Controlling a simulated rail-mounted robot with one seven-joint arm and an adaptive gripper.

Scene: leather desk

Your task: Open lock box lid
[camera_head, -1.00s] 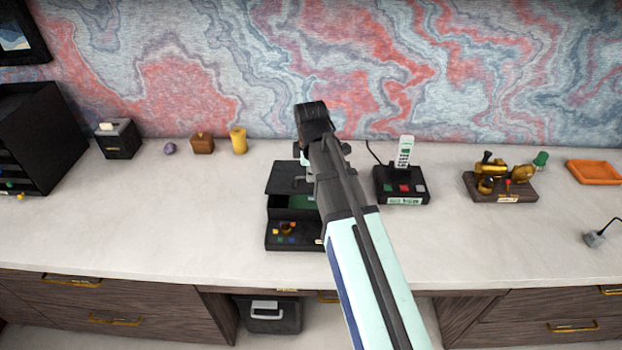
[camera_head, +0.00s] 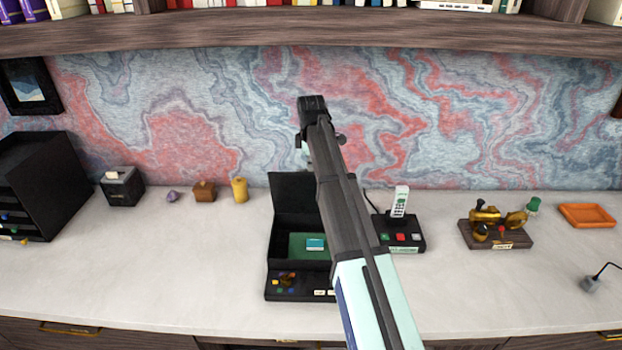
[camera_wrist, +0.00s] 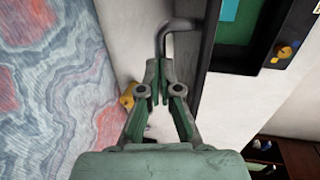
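The black lock box (camera_head: 268,284) stands on the desk left of my arm, with its lid (camera_head: 292,196) raised about upright. Its green-lined inside (camera_head: 294,244) shows a teal item (camera_head: 315,244); my arm hides the right part of the box. In the wrist view, the bent metal handle (camera_wrist: 178,25) sticks out from the dark lid (camera_wrist: 207,50). My gripper (camera_wrist: 160,72) has its fingers nearly together at the handle's end and looks shut on it. In the head view my gripper's fingers are hidden behind my arm.
A telephone unit (camera_head: 402,243) stands right of the box, close to my arm. A yellow object (camera_head: 239,190), a wooden box (camera_head: 204,191) and a dark organizer (camera_head: 60,190) stand left. A bookshelf (camera_head: 200,34) hangs above. The desk at front left is clear.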

